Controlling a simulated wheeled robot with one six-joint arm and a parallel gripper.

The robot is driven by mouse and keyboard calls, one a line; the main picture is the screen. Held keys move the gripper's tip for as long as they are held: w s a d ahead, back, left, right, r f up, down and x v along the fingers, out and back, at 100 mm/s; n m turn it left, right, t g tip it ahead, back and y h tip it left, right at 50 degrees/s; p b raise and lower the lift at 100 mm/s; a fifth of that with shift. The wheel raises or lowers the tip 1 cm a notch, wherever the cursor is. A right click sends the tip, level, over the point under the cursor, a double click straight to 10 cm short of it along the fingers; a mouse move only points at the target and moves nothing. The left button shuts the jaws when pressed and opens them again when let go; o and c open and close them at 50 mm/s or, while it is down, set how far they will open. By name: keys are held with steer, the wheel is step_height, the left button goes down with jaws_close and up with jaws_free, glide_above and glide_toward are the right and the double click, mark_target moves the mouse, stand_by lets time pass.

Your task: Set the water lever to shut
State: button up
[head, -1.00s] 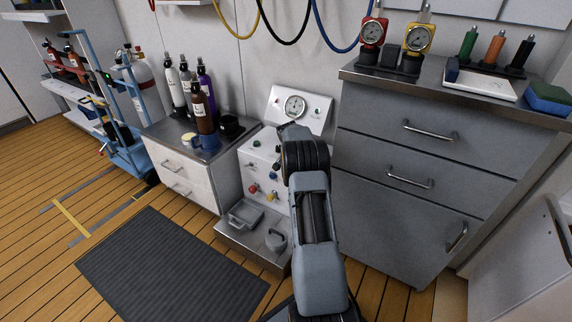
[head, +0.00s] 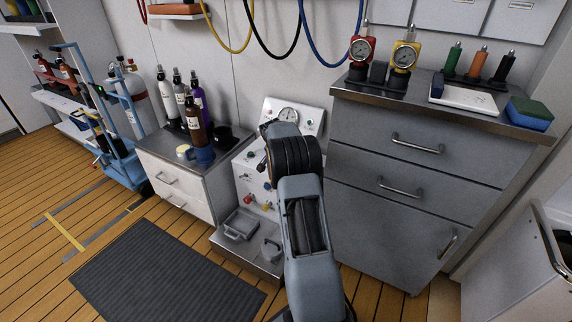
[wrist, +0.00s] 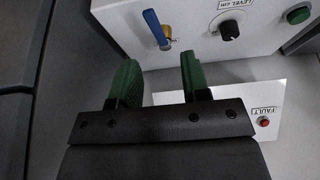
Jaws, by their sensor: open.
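A blue lever (wrist: 155,27) on a brass fitting stands out from the white panel (wrist: 225,48) at the top of the wrist view. It points up and to the left in that view; its label is mostly hidden. My gripper (wrist: 158,78) has two green fingers, apart and with nothing between them. The lever lies beyond the fingertips, apart from them. In the head view the white panel with a round gauge (head: 288,114) stands between two cabinets. My arm covers much of its front there, and hides the lever and the fingers.
A black knob (wrist: 229,30), a green button (wrist: 298,14) and a red fault button (wrist: 264,122) are near the lever. The grey drawer cabinet (head: 400,165) stands close on the right. A white cabinet with bottles (head: 195,125) stands left. A dark mat (head: 165,275) lies on the floor.

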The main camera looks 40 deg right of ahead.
steer(key=p+v, duration=0.1)
steer(key=v, duration=0.4)
steer(key=shift+a+r, duration=0.2)
steer(key=shift+a, duration=0.05)
steer(key=shift+c, duration=0.4)
